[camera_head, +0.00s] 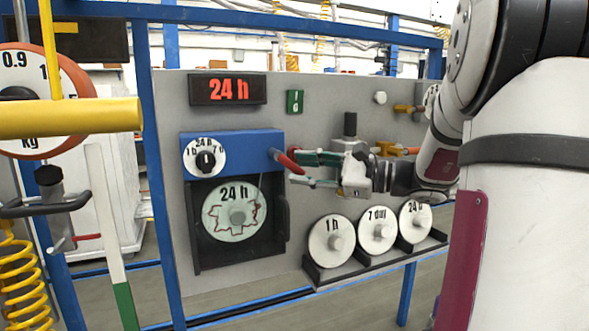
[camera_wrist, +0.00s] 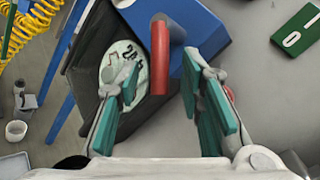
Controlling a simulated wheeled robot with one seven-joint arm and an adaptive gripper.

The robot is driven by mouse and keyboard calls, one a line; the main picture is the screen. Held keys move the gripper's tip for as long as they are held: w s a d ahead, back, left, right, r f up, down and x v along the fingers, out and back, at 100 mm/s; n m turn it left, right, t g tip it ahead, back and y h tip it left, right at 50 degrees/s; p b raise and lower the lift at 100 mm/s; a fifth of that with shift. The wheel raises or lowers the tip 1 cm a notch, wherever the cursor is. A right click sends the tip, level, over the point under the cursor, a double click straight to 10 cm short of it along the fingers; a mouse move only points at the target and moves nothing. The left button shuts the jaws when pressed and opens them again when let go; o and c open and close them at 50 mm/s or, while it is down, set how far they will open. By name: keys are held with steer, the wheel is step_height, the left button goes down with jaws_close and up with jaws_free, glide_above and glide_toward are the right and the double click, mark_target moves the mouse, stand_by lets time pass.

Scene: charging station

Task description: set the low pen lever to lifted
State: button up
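A red lever (camera_head: 287,161) sticks out from the right side of the blue recorder housing (camera_head: 255,143), slanting down to the right. I cannot tell if it is the low pen lever. My gripper (camera_head: 299,169) has teal fingers and is open at the lever's end. In the wrist view the red lever (camera_wrist: 160,58) lies between the spread fingers (camera_wrist: 162,78), with a gap visible on both sides. Under the housing is a round 24 h chart (camera_head: 234,212) with a red trace, in a dark case. It is partly hidden by a finger in the wrist view (camera_wrist: 122,65).
A dial knob (camera_head: 205,160) sits on the housing, below a red 24 h display (camera_head: 228,90). A rack at lower right holds spare charts, including a 1 h chart (camera_head: 331,241). A green switch plate (camera_head: 295,102) is above. A yellow bar (camera_head: 70,118) crosses at left.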

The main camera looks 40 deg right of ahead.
steer(key=shift+x, duration=1.3)
steer(key=shift+c, duration=0.6)
jaws_close()
steer(key=shift+r, duration=0.1)
steer(key=n+g+p, duration=0.1)
steer(key=r+n+g+h+p, duration=0.1)
steer(key=shift+s+d+r+h+p, duration=0.15)
steer(key=shift+s+d+h+p, duration=0.05)
steer(key=shift+d+h+p, duration=0.15)
steer(key=shift+d+r+n+g+h+p, duration=0.1)
steer(key=shift+r+n+g+h+p, duration=0.3)
steer(key=shift+n+g+h, duration=0.2)
steer(key=shift+r+n+g+h+p, duration=0.35)
steer(key=shift+n+g+h, duration=0.15)
steer(key=shift+n+h, duration=0.15)
steer(key=shift+f, duration=0.1)
